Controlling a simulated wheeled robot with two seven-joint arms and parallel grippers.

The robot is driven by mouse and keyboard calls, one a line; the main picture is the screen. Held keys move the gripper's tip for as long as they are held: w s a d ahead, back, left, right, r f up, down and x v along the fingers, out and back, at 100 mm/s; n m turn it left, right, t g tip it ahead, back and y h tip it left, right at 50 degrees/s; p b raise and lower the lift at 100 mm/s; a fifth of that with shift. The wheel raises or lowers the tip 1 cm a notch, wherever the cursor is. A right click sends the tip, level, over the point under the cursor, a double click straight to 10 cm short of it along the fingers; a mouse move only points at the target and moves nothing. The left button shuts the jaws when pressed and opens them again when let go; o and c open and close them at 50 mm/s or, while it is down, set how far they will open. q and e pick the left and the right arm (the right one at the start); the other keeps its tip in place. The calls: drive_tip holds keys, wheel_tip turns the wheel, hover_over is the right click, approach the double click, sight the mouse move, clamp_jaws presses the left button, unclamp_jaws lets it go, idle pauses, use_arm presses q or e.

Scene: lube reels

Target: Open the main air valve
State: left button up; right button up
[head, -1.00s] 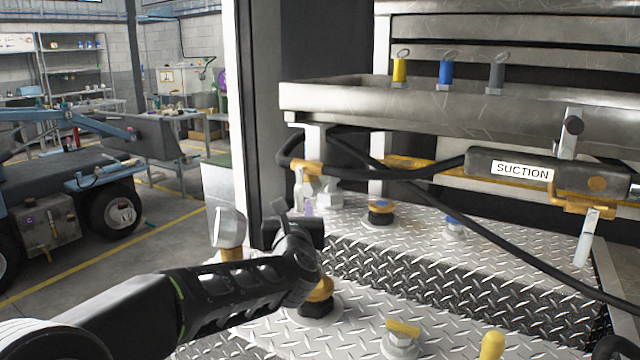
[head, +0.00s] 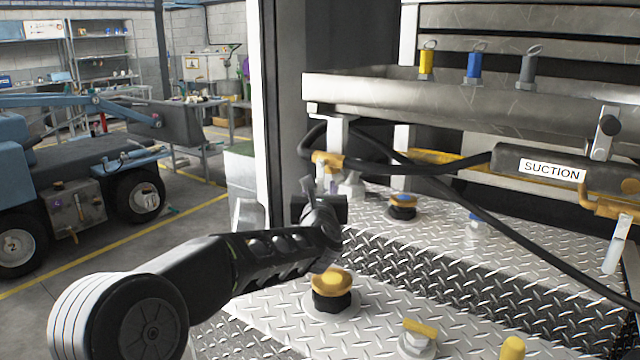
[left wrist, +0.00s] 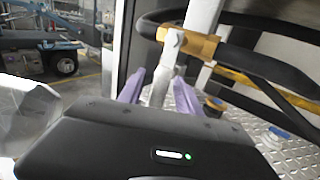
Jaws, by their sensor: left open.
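The valve is a yellow fitting (head: 328,160) with a pale metal lever (head: 321,177) hanging below it, at the left end of a black hose under the metal tray. In the left wrist view the yellow body (left wrist: 190,43) is at upper middle, and the lever (left wrist: 161,84) slants down towards the gripper. My left gripper (left wrist: 158,95) is open, with one purple finger on each side of the lever. Contact cannot be told. In the head view my left gripper (head: 322,187) is just below the fitting, its fingers mostly hidden by my wrist. My right gripper is not seen.
A black hose (head: 400,167) loops behind the lever. A yellow-topped knob (head: 330,284) stands on the diamond-plate deck (head: 375,310) close under my left forearm. The SUCTION tube (head: 552,170) and a second lever (head: 617,245) are at right. A dark post stands left of the valve.

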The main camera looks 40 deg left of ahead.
use_arm(q)
drive_tip(key=shift+x, duration=1.15)
drive_tip(key=shift+c, duration=0.2)
clamp_jaws()
idle(0.4)
